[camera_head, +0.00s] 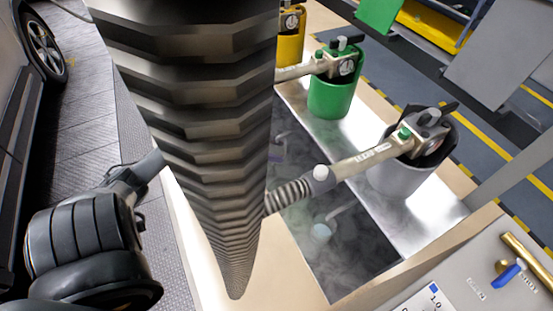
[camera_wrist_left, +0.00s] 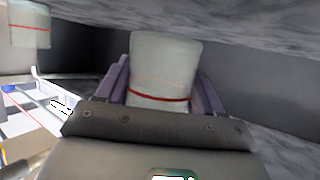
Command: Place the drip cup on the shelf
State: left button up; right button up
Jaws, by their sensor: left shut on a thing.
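In the left wrist view a pale, frosted cup with a thin red line, the drip cup (camera_wrist_left: 163,65), stands between the two purple-grey fingers of my left gripper (camera_wrist_left: 160,88). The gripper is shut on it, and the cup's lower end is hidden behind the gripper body. In the head view the black left arm comes in at the lower left, and the ridged column hides what lies beyond it. A small pale shape (camera_head: 321,232) shows in the dark, smoky area; I cannot tell what it is. I cannot make out the shelf for certain. My right gripper is not in view.
A dark ridged column (camera_head: 200,110) fills the upper middle. Nozzles sit in yellow, green (camera_head: 330,97) and grey (camera_head: 400,180) holders along a metal strip. A second pale, red-lined object (camera_wrist_left: 30,25) is at the wrist view's upper left. A car stands at the far left.

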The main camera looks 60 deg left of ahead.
pick_arm(q)
jog(key=shift+w+f, duration=0.1)
jog(key=shift+f, duration=0.5)
jog(key=shift+f+b, duration=0.75)
jog(key=shift+f, duration=0.55)
jog(key=shift+f, duration=0.1)
jog(key=o, duration=1.2)
jog(key=shift+c, duration=0.2)
jog(key=shift+s+a+r, duration=0.15)
jog(key=shift+s+r, duration=0.1)
jog(key=p+v, duration=0.3)
jog(key=v, duration=0.8)
jog(key=shift+s+a, duration=0.15)
